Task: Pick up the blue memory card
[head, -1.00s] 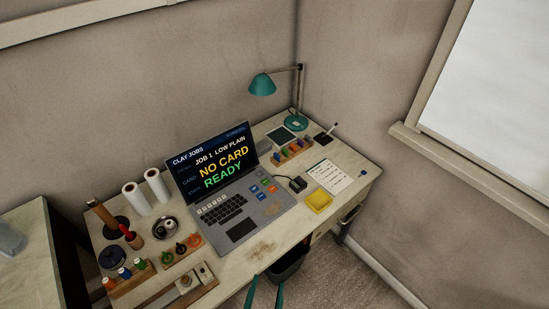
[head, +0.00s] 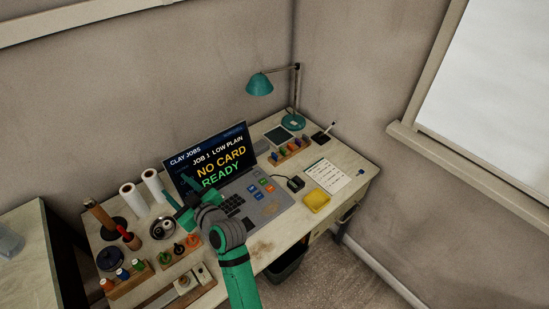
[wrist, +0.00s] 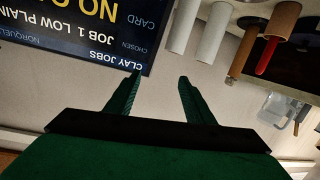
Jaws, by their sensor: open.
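A wooden rack (head: 279,160) stands at the back right of the desk, with several small coloured cards upright in it. At least one card there looks blue or purple, but they are too small to tell apart surely. My gripper (head: 177,190) is open and empty, raised in front of the left part of the laptop screen, well to the left of the rack. In the wrist view its two fingers (wrist: 157,82) stand apart with only wall between them. That view shows no card or rack.
The laptop (head: 272,212) reads "NO CARD" and has coloured keys. White rolls (head: 132,198), spools and clay tools crowd the left.

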